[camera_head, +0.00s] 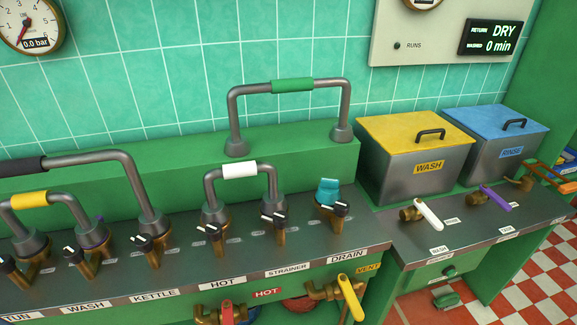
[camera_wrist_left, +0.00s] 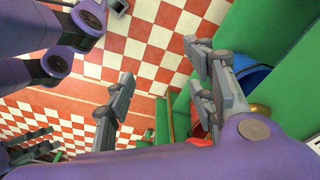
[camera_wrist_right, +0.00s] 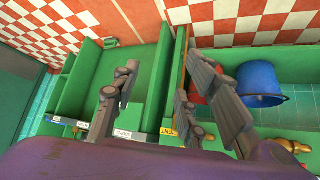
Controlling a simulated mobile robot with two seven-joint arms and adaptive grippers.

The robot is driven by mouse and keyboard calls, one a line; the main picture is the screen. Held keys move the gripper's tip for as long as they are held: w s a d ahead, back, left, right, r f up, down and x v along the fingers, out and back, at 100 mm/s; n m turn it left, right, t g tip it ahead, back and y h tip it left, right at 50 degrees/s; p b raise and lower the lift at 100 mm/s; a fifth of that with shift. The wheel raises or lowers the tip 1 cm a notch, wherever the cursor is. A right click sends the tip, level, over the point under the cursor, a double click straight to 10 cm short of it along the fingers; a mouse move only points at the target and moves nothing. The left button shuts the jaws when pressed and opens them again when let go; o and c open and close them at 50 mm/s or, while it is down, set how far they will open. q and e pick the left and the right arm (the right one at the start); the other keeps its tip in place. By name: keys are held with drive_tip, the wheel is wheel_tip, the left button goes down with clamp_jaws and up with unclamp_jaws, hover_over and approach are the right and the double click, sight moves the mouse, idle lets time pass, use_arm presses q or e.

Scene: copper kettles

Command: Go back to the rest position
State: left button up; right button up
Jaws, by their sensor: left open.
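Neither gripper shows in the head view. In the left wrist view my left gripper (camera_wrist_left: 160,64) has its fingers wide apart, with nothing between them. Behind them are the red and white checked floor and green cabinet edges. In the right wrist view my right gripper (camera_wrist_right: 162,62) also has its fingers apart and empty. Green cabinet shelves lie behind it, with a blue bucket (camera_wrist_right: 259,84) to the right of its fingers. Purple parts of my own arms fill the lower edge of both wrist views.
In the head view, a metal counter (camera_head: 300,262) carries several small valves and pipe bridges with yellow, white (camera_head: 240,170) and green (camera_head: 292,85) grips. A yellow-lidded WASH tank (camera_head: 400,175) and a blue-lidded RINSE tank (camera_head: 478,158) stand at right. Open checked floor (camera_head: 535,290) lies at lower right.

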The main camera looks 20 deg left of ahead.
use_arm(q)
drive_tip(key=s+d+n+g+y, duration=0.2)
drive_tip(key=s+d+n, duration=0.25)
drive_tip(key=s, duration=0.55)
drive_tip(key=w+d+f+t+h+p, duration=0.1)
drive_tip(key=w+f+t+p, duration=0.1)
drive_tip(key=w, duration=0.4)
drive_tip(key=w+d+f+t+p, duration=0.1)
drive_tip(key=w+d+t+p, duration=0.1)
drive_tip(key=w+t, duration=0.5)
drive_tip(key=shift+d+f+h+p, duration=0.15)
drive_tip(key=shift+f+h+p, duration=0.25)
drive_tip(key=shift+p, duration=0.5)
use_arm(e)
wheel_tip(320, 180, up, 6)
drive_tip(key=w+a, duration=0.1)
drive_tip(key=w, duration=0.1)
drive_tip(key=shift+w+t, duration=0.3)
use_arm(q)
drive_tip(key=shift+w, duration=0.1)
drive_tip(key=shift+c, duration=0.3)
use_arm(e)
drive_tip(key=shift+f, duration=0.15)
drive_tip(key=shift+c, duration=0.4)
